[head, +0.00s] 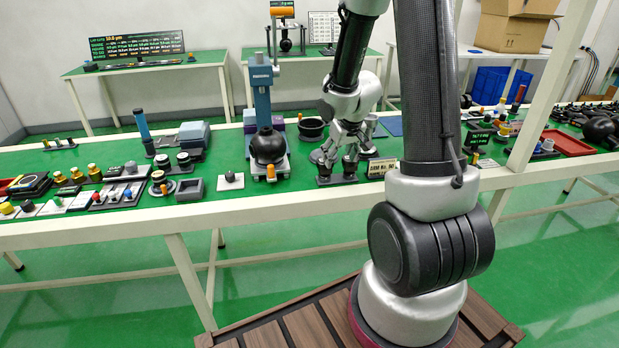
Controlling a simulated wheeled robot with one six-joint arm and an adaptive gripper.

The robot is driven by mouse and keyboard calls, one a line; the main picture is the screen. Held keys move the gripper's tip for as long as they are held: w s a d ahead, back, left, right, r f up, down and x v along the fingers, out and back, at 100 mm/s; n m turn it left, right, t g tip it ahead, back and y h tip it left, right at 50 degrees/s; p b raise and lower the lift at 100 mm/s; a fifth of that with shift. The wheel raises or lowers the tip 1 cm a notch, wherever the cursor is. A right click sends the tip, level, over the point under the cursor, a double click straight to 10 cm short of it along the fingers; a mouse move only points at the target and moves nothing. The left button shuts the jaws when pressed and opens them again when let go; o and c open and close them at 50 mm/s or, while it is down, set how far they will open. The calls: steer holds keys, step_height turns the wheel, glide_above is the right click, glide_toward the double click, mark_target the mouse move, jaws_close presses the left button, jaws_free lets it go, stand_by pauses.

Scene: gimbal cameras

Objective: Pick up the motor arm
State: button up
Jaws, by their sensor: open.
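My gripper (345,150) hangs over the green bench at the middle of the head view, fingers pointing down and spread open. Below and between its fingers are small dark round parts on a dark stand (337,180). A label plate (381,167) beside them begins with "ARM No."; the rest is too small to read surely. The motor arm is likely the dark part (323,168) at this stand, but its shape is partly hidden by the fingers. I cannot tell whether the fingers touch it.
A blue press-like stand with a black ball (268,146) rises left of my gripper. A black bowl (312,127) stands just behind. A red tray (568,142) is at the right.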

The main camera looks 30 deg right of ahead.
mark_target(325, 170)
steer(key=w, duration=0.1)
steer(key=w+a, duration=0.1)
steer(key=w+t, duration=0.1)
steer(key=shift+w+a+f+y, duration=0.1)
steer(key=shift+w+a+y, duration=0.15)
steer(key=shift+y, duration=0.05)
steer(key=x, duration=0.6)
steer(key=shift+s+f, duration=0.2)
steer(key=c, duration=0.9)
